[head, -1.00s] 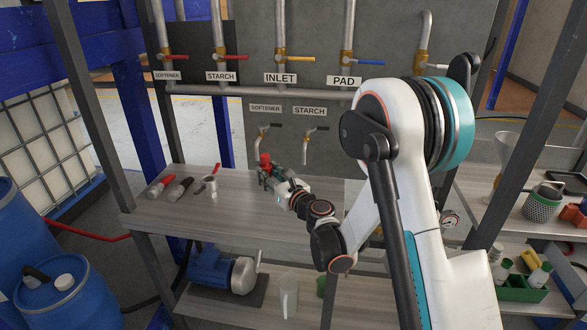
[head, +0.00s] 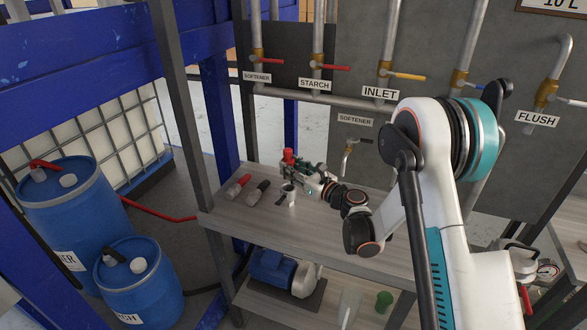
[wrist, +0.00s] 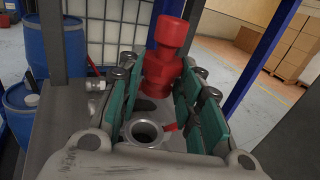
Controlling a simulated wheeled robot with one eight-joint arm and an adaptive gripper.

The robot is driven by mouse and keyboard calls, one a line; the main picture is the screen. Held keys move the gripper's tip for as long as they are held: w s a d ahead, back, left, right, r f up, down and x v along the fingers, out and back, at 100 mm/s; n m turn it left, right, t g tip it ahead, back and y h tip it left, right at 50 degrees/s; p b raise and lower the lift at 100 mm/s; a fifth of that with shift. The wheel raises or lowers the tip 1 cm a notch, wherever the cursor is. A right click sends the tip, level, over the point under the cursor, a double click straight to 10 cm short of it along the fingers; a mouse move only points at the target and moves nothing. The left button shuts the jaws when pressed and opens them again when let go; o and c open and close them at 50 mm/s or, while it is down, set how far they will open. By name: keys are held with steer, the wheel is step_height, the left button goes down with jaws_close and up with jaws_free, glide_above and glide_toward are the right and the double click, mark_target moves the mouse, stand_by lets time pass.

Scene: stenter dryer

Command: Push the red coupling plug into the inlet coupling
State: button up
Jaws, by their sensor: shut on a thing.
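The red coupling plug (head: 289,157) stands up between the fingers of my gripper (head: 296,174) above the bench. In the wrist view the plug (wrist: 160,75) is upright between the green finger pads, and my gripper (wrist: 160,105) is shut on it. An open metal cylinder (head: 288,196) stands on the bench just in front of the gripper in the head view. Its round mouth (wrist: 144,132) shows in the wrist view, nearer the camera than the plug, with a small red part beside it. I cannot tell whether this is the inlet coupling. The plug is apart from it.
A red-ended piece (head: 238,187) and a dark-ended piece (head: 259,192) lie left on the bench (head: 320,225). Behind are pipes with an INLET label (head: 380,93). A frame post (head: 180,95) rises at the left. Blue drums (head: 75,210) stand left; a blue motor (head: 275,265) sits below.

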mark_target(293, 185)
steer(key=shift+f+b, duration=0.1)
steer(key=shift+b, duration=0.4)
steer(key=shift+f+b, duration=2.4)
steer(key=shift+f, duration=0.45)
steer(key=shift+h+b, duration=0.3)
steer(key=shift+b, duration=0.5)
steer(key=shift+f+b, duration=0.6)
steer(key=shift+r, duration=0.35)
steer(key=shift+b, duration=0.7)
stand_by(1.8)
steer(key=shift+f+b, duration=0.35)
